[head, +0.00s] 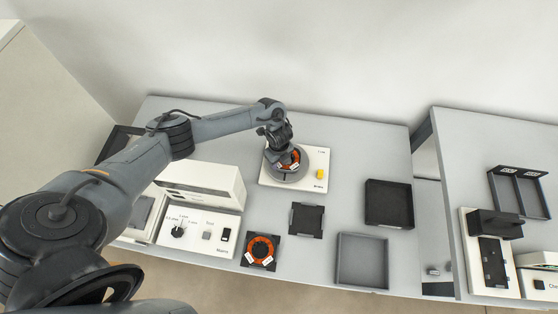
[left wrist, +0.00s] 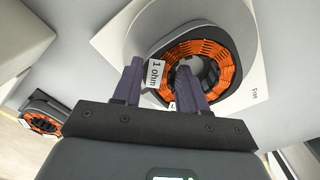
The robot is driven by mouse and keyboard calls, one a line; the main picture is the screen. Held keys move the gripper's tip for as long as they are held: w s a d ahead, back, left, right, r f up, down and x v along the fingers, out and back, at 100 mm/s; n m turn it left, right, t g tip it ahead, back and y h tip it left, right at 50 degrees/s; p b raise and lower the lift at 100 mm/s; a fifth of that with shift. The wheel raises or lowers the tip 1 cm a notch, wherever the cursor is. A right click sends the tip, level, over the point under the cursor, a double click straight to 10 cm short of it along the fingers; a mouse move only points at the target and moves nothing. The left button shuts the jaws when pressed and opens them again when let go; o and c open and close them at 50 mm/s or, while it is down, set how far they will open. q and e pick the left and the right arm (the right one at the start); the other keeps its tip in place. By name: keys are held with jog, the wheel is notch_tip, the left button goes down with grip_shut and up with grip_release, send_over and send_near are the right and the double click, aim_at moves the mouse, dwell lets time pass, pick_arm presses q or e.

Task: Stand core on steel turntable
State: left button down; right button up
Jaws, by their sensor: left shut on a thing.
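The core, an orange-wound dark ring (left wrist: 222,55) with a white "1 ohm" tag, is at the steel turntable, a grey disc (head: 288,178) on a white base. In the head view the core (head: 290,158) is partly covered by my left gripper (head: 281,146), which reaches down over the disc. In the left wrist view my left gripper (left wrist: 158,80) is shut on the near side of the core's wall, beside the tag. The core lies over the turntable; whether its underside touches the disc I cannot tell. My right gripper is not in view.
The white base has a yellow button (head: 320,174). A second orange-wound core (head: 262,249) sits on a black holder in front. An empty black holder (head: 306,219), a dark tray (head: 389,203) and a grey tray (head: 362,260) stand to the right. A white meter (head: 200,187) stands left.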

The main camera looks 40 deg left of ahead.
pick_arm(q)
jog(key=c, duration=0.6)
grip_release()
jog(key=shift+f, duration=0.1)
